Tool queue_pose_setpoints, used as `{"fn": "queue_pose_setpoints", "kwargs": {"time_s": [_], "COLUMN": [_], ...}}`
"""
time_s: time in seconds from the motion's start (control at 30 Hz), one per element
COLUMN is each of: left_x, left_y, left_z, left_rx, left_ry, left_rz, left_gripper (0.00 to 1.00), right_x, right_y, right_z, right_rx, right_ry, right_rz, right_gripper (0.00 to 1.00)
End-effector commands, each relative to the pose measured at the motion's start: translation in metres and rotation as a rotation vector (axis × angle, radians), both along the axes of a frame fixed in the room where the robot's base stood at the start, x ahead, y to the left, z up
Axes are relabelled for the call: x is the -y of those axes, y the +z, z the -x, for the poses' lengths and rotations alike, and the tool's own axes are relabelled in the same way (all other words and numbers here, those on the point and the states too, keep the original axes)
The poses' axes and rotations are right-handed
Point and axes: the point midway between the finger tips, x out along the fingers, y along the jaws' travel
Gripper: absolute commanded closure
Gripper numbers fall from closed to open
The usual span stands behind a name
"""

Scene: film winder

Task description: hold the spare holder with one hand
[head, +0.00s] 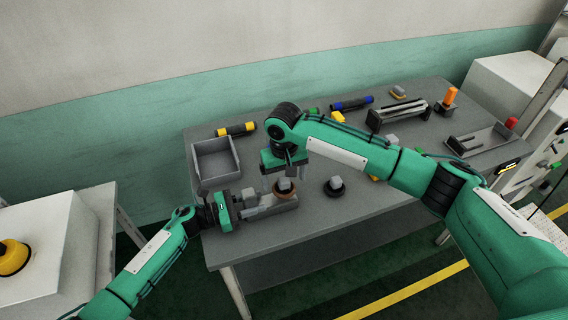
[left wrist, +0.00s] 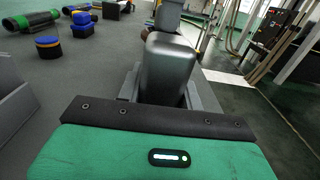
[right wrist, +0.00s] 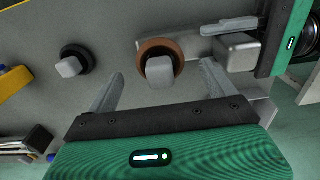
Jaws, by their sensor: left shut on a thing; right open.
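The spare holder looks to be the low grey bar-like base (head: 272,209) with a grey block (head: 250,196) at its left end, near the table's front left. A brown ring with a grey knob (right wrist: 158,64) is beside or on the bar's far end; I cannot tell which. My right gripper (right wrist: 162,68) is open and empty, its fingers spread either side of this knob in view. In the head view its fingers are mostly hidden.
A black ring with a grey knob (head: 335,187) stands to the right. An open grey tray (head: 216,160) is behind my left gripper. A yellow-black cylinder (head: 236,129), a blue-black cylinder (head: 352,103) and grey fixtures (head: 400,116) are farther back. The front middle of the table (head: 350,220) is clear.

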Motion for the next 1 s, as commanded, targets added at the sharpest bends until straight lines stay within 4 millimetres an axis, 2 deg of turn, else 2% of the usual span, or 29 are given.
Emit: {"fn": "queue_pose_setpoints", "kwargs": {"time_s": [0.1,0.23,0.57,0.67,0.83,0.87,0.9,1.0], "left_x": [0.000,0.000,0.000,0.000,0.000,0.000,0.000,0.000], "left_y": [0.000,0.000,0.000,0.000,0.000,0.000,0.000,0.000], "left_z": [0.000,0.000,0.000,0.000,0.000,0.000,0.000,0.000], "left_rx": [0.000,0.000,0.000,0.000,0.000,0.000,0.000,0.000], "left_ry": [0.000,0.000,0.000,0.000,0.000,0.000,0.000,0.000], "left_rz": [0.000,0.000,0.000,0.000,0.000,0.000,0.000,0.000], "left_gripper": [0.86,0.86,0.86,0.86,0.86,0.86,0.86,0.86], "right_x": [0.000,0.000,0.000,0.000,0.000,0.000,0.000,0.000], "right_y": [-0.015,-0.025,-0.029,-0.029,-0.029,-0.029,-0.029,-0.029], "right_z": [0.000,0.000,0.000,0.000,0.000,0.000,0.000,0.000], "right_rx": [0.000,-0.001,0.000,0.001,0.001,0.001,0.001,0.001], "right_ry": [0.000,0.000,0.001,0.001,0.001,0.001,0.001,0.001], "right_rz": [0.000,0.000,0.000,0.000,0.000,0.000,0.000,0.000], "right_gripper": [0.13,0.13,0.13,0.29,0.62,0.62,0.47,0.66]}}
